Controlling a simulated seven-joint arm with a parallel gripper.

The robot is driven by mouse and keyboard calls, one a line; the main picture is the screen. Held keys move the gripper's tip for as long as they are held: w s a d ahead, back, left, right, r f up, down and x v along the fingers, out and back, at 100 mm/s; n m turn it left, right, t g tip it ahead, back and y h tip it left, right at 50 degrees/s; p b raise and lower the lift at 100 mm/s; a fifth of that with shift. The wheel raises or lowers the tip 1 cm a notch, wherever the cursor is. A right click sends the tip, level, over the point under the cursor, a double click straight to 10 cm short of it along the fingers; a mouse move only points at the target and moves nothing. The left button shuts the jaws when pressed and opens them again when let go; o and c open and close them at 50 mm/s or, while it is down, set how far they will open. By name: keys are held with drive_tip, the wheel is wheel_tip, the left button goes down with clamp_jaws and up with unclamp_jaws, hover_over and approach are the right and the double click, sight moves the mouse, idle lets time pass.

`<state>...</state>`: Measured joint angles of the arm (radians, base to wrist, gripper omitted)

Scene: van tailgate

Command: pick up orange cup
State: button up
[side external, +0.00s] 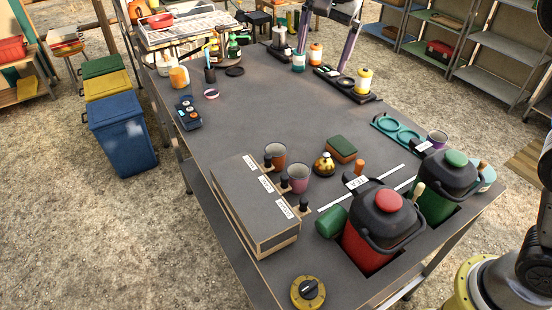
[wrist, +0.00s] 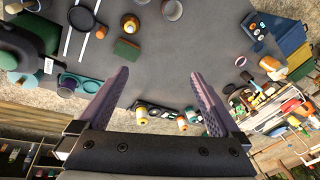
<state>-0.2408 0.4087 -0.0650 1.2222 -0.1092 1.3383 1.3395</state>
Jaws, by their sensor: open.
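The orange cup (side external: 275,154) stands upright on the grey table, beside the long labelled box, behind a mauve-pink cup (side external: 298,178). A cup that seems to be the orange one shows at the top edge of the wrist view (wrist: 172,10), partly cut off. My gripper (side external: 322,60) is at the far end of the table in the side view, well away from the cup. In the wrist view its purple fingers (wrist: 160,73) are spread wide, with only bare table between the tips.
A gold round pot (side external: 324,165) and a green-topped sponge (side external: 341,149) sit right of the cup. The box (side external: 245,200) has small black taps near the cups. Jars (side external: 363,80) stand on dark trays near my gripper. The table's middle (side external: 275,105) is clear.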

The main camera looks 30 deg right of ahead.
drive_tip(key=w+a+f+g, duration=0.1)
drive_tip(key=w+a+f, duration=0.3)
drive_tip(key=f, duration=0.3)
drive_tip(key=n+g, duration=0.1)
approach(276, 150)
drive_tip(key=s+a+f, duration=0.1)
drive_tip(key=s+f, duration=0.1)
drive_tip(key=shift+h, duration=0.3)
drive_tip(key=shift+w+d+f, duration=0.1)
drive_tip(key=shift+w+f, duration=0.1)
drive_tip(key=shift+f, duration=1.25)
drive_tip(key=shift+w+f, duration=0.2)
drive_tip(key=shift+f, duration=1.25)
drive_tip(key=c, duration=1.4)
drive_tip(key=shift+r, duration=0.1)
